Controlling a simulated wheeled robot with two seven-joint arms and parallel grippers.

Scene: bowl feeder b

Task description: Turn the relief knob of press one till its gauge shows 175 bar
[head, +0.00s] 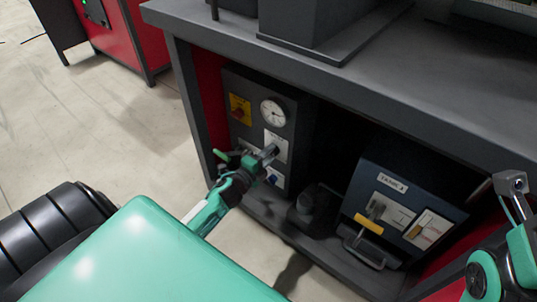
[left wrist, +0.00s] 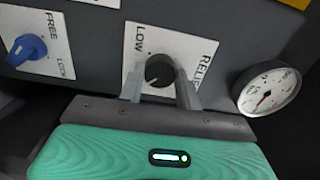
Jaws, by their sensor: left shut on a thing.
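The relief knob (left wrist: 159,71) is a round black knob on a white plate marked LOW and RELIEF in the left wrist view. My left gripper (left wrist: 160,88) is shut on it, one grey finger on each side. In the head view my left gripper (head: 270,153) reaches the panel (head: 236,92) under the bench, and hides most of the knob. The gauge (head: 273,112) is a round white dial above the knob; it also shows in the left wrist view (left wrist: 269,89). Its value is too small to read. My right gripper (head: 512,184) is at the right edge, away from the panel.
A blue FREE/LOCK knob (left wrist: 27,48) sits beside the relief knob. A red switch on a yellow plate (head: 239,110) is left of the gauge. A blue-grey box labelled TANK A (head: 393,184) stands at right under the bench top (head: 300,75), which overhangs the panel.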

